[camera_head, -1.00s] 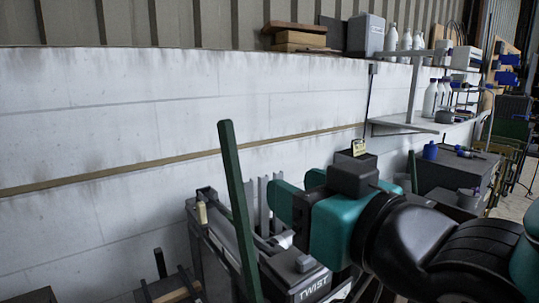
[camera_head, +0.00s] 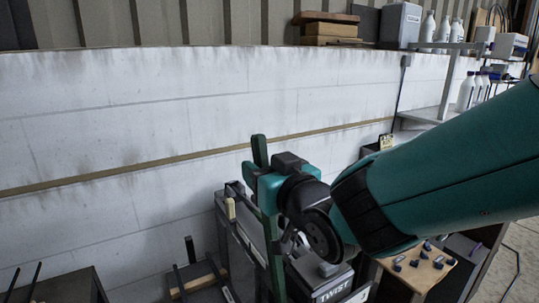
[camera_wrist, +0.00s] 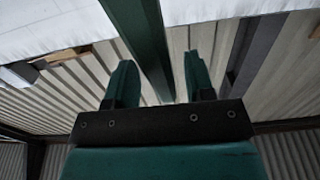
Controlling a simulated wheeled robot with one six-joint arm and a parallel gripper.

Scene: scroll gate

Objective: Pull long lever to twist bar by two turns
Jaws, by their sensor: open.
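The long green lever (camera_head: 260,150) stands nearly upright beside the machine marked TWIST (camera_head: 333,292), leaning slightly. My teal gripper (camera_head: 256,182) is at the upper part of the lever and covers a piece of it in the head view. In the wrist view, my gripper (camera_wrist: 160,78) is open. The lever (camera_wrist: 145,40) passes between its two fingers, nearer the left one, with a gap at the right. I cannot tell whether the left finger touches it. The bar that twists cannot be made out.
A white block wall (camera_head: 110,110) stands behind the machine. A shelf (camera_head: 440,112) with white bottles (camera_head: 466,92) is at the right. A wooden board (camera_head: 420,268) with small blue parts lies at the lower right. A dark bench (camera_head: 60,288) is at the lower left.

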